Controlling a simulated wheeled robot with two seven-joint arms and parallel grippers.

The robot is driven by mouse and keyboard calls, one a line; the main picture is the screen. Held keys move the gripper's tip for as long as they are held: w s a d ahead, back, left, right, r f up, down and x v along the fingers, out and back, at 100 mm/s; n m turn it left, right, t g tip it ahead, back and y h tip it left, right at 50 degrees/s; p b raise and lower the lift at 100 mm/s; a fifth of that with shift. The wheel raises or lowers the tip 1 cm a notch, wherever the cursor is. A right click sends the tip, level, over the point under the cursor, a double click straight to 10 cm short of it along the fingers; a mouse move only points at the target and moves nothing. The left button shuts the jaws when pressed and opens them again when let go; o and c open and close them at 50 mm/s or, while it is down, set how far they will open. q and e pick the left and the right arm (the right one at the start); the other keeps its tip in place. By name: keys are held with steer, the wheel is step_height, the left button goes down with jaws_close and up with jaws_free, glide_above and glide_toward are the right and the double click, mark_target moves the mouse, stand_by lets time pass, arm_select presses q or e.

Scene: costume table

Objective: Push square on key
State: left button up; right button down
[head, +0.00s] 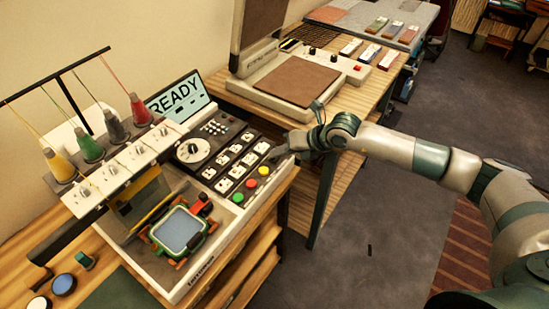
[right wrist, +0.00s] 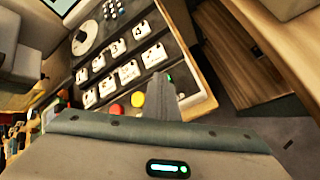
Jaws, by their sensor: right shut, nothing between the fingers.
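The embroidery machine's dark control panel holds white keys in two rows; the key block (head: 237,171) shows in the head view and the numbered upper row (right wrist: 117,47) in the right wrist view. Small marks sit on the lower-row keys (right wrist: 129,71), but I cannot make out which bears a square. My right gripper (head: 280,153) is shut and empty at the panel's right edge, close to the far end of the key rows. Its shut fingers (right wrist: 157,82) also show in the right wrist view, just below the lower row's right end. I cannot tell whether they touch anything. My left gripper is out of view.
Round green (head: 238,198), yellow (head: 250,184) and red (head: 264,170) buttons line the panel's front edge. A dial (head: 193,150) and a screen reading READY (head: 180,94) are behind. A hooped frame (head: 182,229) stands at the left front. Open floor lies right of the table.

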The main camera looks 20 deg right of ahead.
mark_target(279, 160)
steer(key=shift+r, duration=0.1)
steer(key=shift+r+p, duration=0.5)
steer(key=shift+r, duration=0.3)
steer(key=shift+r, duration=0.1)
steer(key=shift+r+p, duration=1.75)
steer(key=shift+r, duration=1.2)
